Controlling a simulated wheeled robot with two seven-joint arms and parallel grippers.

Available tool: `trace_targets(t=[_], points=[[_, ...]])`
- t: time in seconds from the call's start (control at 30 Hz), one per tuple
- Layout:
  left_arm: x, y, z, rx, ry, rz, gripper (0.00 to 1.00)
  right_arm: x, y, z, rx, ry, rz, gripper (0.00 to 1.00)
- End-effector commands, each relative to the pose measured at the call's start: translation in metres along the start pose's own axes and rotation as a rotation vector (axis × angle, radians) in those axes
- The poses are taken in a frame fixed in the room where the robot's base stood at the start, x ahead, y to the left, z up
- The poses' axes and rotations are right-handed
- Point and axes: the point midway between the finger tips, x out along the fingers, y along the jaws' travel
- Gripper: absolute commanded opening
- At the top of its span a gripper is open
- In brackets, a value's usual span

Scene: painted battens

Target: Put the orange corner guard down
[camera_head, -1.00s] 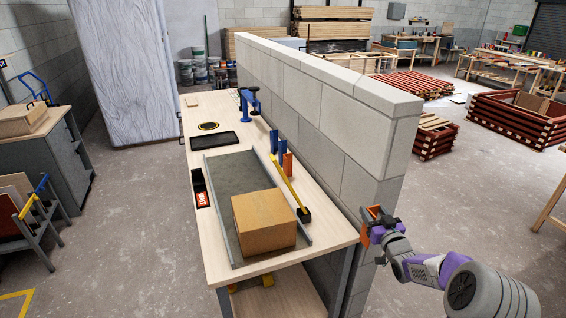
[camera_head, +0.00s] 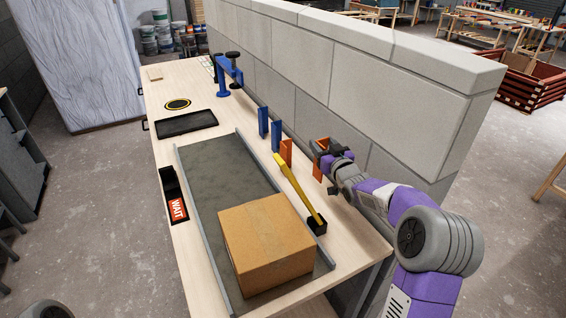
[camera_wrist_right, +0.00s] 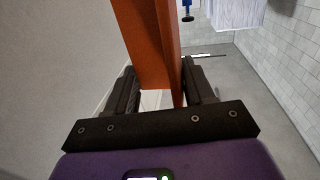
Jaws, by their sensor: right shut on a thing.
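An orange corner guard (camera_head: 319,163) is held in my right gripper (camera_head: 326,157), above the right edge of the bench (camera_head: 346,240) beside the block wall. In the right wrist view the corner guard (camera_wrist_right: 150,45) stands between the two dark fingers of the gripper (camera_wrist_right: 160,92), which are shut on it. A second orange corner guard (camera_head: 285,153) stands on the bench just left of the held one. Two blue corner guards (camera_head: 263,121) stand in line behind it. My left gripper is not in view.
A block wall (camera_head: 330,75) runs along the bench's right side. A black tray (camera_head: 187,123) and a blue clamp (camera_head: 223,78) are farther back.

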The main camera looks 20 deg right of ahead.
Motion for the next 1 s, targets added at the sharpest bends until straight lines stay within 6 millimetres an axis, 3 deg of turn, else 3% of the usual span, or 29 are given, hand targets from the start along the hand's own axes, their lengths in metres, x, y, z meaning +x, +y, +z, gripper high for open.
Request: trace_targets(t=[0.17, 0.73, 1.0], points=[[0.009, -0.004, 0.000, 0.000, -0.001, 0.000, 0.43, 0.003, -0.005, 0.011, 0.003, -0.001, -0.003, 0.00], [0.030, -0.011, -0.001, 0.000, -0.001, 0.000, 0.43, 0.003, -0.006, 0.093, 0.003, -0.002, -0.003, 0.00], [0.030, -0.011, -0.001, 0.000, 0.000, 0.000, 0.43, 0.003, -0.005, 0.097, 0.002, 0.002, -0.003, 0.00]])
